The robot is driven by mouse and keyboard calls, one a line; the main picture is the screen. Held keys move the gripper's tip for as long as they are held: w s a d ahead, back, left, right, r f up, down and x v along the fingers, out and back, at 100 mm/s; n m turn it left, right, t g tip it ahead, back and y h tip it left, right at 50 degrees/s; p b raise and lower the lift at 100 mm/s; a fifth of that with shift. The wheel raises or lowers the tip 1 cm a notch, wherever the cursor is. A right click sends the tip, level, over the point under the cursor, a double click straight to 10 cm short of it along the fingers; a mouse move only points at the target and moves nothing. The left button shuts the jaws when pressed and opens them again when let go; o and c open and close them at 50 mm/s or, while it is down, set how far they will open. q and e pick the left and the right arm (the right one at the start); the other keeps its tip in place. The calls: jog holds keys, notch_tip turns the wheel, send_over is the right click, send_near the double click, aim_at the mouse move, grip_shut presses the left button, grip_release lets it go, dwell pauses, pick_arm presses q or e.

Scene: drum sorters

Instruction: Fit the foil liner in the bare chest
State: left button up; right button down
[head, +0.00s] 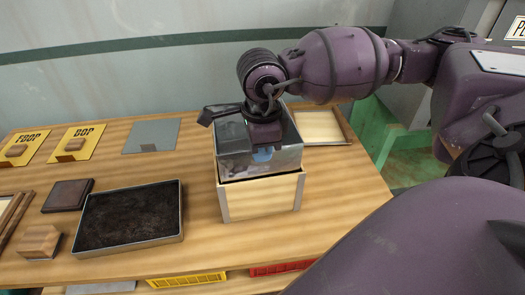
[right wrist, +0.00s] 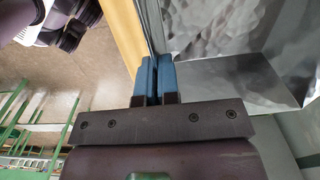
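The wooden chest (head: 262,197) with metal corner strips stands on the table. The shiny foil liner (head: 233,150) is at its mouth, with much of its walls showing above the chest's rim; how deep it sits is hidden. My right gripper is over the liner's near wall, its blue fingertips (head: 262,153) pointing down. In the right wrist view the blue fingers (right wrist: 156,80) are close together at the liner's thin wall, and the crinkled foil (right wrist: 215,50) shows beside them. The chest's pale wood edge (right wrist: 122,30) lies to their left. My left gripper is in neither view.
Yellow cards (head: 82,136) and a grey card (head: 152,135) lie at the back. A pale framed panel (head: 320,126) lies behind right. Table is clear right of the chest.

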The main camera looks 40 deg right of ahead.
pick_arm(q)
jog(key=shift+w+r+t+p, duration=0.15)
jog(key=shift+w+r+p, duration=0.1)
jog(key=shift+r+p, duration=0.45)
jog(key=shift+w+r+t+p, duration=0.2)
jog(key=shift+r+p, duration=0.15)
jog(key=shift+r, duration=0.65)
pick_arm(e)
jog(key=shift+r, duration=2.4)
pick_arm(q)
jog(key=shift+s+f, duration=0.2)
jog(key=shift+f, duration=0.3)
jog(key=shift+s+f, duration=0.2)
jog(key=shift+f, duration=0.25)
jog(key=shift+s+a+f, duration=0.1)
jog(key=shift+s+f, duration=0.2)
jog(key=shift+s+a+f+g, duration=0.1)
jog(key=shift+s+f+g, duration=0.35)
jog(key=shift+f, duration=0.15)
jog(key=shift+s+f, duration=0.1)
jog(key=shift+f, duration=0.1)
